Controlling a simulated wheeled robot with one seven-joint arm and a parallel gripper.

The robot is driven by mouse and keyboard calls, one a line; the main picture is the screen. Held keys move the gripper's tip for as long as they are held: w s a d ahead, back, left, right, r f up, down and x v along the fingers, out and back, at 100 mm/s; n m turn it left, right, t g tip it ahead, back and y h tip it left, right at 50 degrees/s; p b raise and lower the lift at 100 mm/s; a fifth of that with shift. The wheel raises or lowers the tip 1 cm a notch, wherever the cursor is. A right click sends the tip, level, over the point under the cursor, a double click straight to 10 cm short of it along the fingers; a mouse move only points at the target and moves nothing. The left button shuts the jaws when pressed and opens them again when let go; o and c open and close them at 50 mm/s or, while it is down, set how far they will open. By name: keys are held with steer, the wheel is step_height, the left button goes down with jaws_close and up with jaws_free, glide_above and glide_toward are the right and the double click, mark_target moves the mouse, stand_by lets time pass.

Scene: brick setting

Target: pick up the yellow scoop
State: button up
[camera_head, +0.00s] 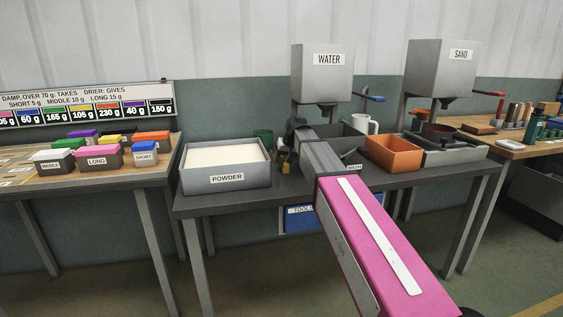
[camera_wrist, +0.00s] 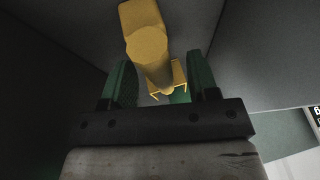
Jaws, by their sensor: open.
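The yellow scoop (camera_wrist: 150,45) fills the middle of the wrist view, with its long part running down between the two green fingers of my gripper (camera_wrist: 160,78). A gap shows beside the scoop, and the fingers are open around it; I cannot tell whether either one touches it. In the head view a small yellow part of the scoop (camera_head: 286,167) shows on the grey bench, just under my gripper (camera_head: 290,150). My arm hides much of that spot.
A POWDER tray (camera_head: 227,178) stands left of my gripper, with a green cup (camera_head: 263,135) behind. An orange bin (camera_head: 393,153) and a white mug (camera_head: 364,124) are to the right. The WATER dispenser (camera_head: 322,80) hangs close above the bench.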

steer(key=shift+w+a+f, duration=0.15)
steer(key=shift+w+f, duration=0.05)
steer(key=shift+f, duration=0.35)
jaws_close()
steer(key=shift+r, duration=0.1)
